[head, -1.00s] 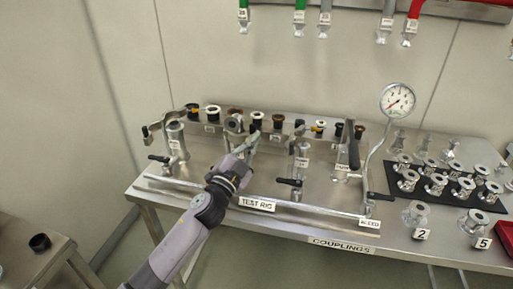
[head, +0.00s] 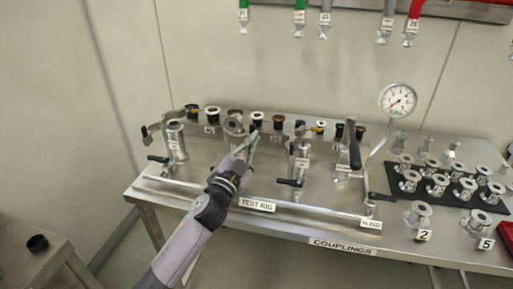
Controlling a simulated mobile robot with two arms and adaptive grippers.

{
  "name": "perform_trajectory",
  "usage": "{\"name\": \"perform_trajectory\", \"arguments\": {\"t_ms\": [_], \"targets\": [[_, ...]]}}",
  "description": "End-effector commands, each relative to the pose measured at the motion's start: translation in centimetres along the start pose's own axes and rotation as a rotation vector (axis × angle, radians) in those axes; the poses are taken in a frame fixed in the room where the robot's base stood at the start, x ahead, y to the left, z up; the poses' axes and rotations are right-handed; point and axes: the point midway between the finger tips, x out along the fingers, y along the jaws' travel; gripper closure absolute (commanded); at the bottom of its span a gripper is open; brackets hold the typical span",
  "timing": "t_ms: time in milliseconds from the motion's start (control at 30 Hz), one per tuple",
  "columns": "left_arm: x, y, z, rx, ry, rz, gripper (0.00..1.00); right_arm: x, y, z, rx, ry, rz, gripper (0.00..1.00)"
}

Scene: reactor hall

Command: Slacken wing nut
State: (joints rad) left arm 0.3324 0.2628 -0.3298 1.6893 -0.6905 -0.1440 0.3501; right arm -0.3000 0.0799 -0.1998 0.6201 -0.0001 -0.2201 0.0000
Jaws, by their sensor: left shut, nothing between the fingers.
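My left gripper (head: 254,138) reaches over the test rig (head: 280,201) from the front, its thin greenish fingers shut and empty. Its tips are by the back row of fittings, just right of a round metal clamp ring (head: 233,124) and below a black-and-white fitting (head: 257,118). I cannot tell whether the tips touch anything. The wing nut cannot be made out for certain; it may be small or hidden behind the fingers. My right gripper is not in view.
Metal posts with black handles (head: 289,182) stand on both sides of the gripper. A pressure gauge (head: 398,99) rises at the right. Loose couplings stand on a black mat (head: 459,192) further right. Coloured hoses (head: 412,25) hang above.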

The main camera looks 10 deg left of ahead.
Motion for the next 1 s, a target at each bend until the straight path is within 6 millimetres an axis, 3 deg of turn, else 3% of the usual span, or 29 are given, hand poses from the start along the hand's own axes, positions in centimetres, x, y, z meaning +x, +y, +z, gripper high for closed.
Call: {"name": "perform_trajectory", "arguments": {"t_ms": [1000], "targets": [[-0.10, -0.18, 0.45, -0.107, -0.008, -0.038, 1.00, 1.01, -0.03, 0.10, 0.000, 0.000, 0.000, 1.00]]}}
